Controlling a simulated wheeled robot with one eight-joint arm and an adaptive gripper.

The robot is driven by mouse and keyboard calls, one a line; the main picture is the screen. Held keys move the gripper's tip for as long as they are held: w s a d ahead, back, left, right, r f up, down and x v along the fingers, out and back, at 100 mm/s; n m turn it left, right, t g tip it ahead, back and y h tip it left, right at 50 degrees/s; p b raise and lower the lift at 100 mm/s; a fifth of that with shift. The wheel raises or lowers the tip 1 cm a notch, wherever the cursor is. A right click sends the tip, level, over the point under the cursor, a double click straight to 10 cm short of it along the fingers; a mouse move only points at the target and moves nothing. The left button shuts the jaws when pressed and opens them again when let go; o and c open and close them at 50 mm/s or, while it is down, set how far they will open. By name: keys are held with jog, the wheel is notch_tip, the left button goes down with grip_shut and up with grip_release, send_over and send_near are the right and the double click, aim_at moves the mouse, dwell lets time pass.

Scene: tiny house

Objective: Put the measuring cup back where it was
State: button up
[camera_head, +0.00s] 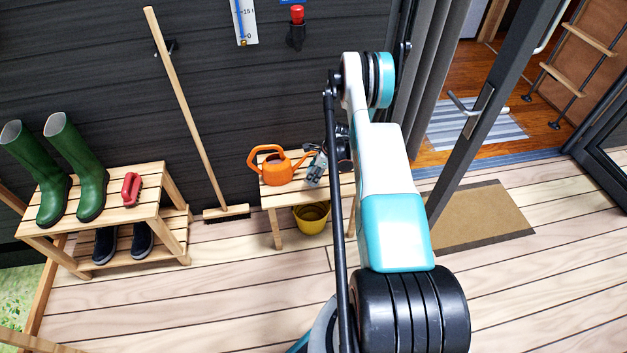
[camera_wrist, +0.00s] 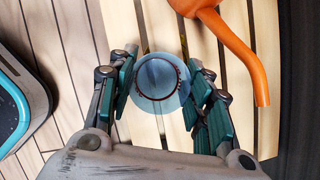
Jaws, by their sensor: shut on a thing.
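The measuring cup (camera_wrist: 160,84) is a round, see-through bluish cup, seen from above in the wrist view. My gripper (camera_wrist: 161,92) is shut on it, with one finger on each side. Wooden slats of the small bench (camera_wrist: 236,85) lie below the cup; I cannot tell whether it touches them. In the head view my gripper (camera_head: 318,165) is over the small bench (camera_head: 273,200), just right of the orange watering can. The cup is hard to make out there behind my arm.
The orange watering can (camera_head: 280,168) stands close beside my gripper, its spout (camera_wrist: 246,62) running along the right in the wrist view. A yellow bucket (camera_head: 311,217) is under the bench. A broom (camera_head: 188,110) leans left of it. A shoe rack (camera_head: 130,212) holds green boots.

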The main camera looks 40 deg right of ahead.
notch_tip(320, 180, down, 4)
jog(key=shift+r+b, duration=0.1)
jog(key=shift+b, duration=0.5)
jog(key=o, duration=1.1)
jog(key=shift+r, duration=0.1)
jog(key=shift+r, duration=0.1)
jog(key=p+v, duration=0.4)
jog(key=v, duration=0.8)
jog(key=shift+w, duration=0.1)
